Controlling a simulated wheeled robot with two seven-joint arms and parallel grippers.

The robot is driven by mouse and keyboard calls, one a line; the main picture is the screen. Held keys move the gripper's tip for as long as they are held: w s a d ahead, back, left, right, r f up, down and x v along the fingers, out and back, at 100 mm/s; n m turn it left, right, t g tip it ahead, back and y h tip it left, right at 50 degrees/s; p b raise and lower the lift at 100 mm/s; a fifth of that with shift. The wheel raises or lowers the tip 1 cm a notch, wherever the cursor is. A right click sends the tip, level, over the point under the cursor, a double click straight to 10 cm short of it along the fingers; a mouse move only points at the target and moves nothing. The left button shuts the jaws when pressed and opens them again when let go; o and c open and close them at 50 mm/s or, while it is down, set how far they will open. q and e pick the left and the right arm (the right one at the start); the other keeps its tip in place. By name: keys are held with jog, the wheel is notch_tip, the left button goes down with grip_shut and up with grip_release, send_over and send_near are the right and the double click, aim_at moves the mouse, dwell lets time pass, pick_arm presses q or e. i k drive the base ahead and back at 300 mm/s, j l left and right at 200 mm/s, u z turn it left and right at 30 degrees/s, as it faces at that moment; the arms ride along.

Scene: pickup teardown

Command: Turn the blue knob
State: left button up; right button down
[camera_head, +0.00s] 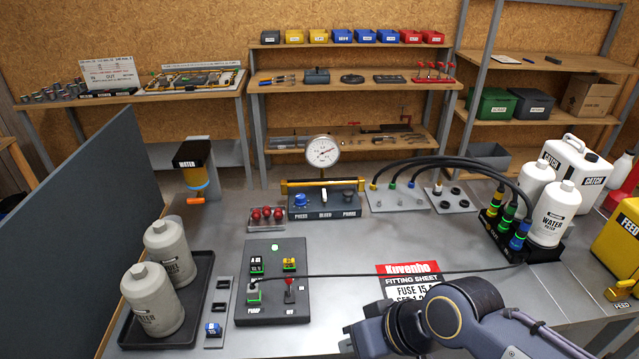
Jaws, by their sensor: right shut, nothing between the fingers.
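The blue knob (301,200) sits at the left end of a dark control box (325,213) in the middle of the bench. A white lever stands in the middle of the box and a black knob is at its right end. A round pressure gauge (323,151) on a brass pipe rises behind it. My right gripper (362,336) is at the bottom edge, low and right of the blue knob and well apart from it. It is shut and empty; its fingertips are hard to make out. My left gripper is not in view.
A printed fitting sheet (408,268) lies near my right arm.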

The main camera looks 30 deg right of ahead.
aim_at(301, 201)
jog(key=z, duration=1)
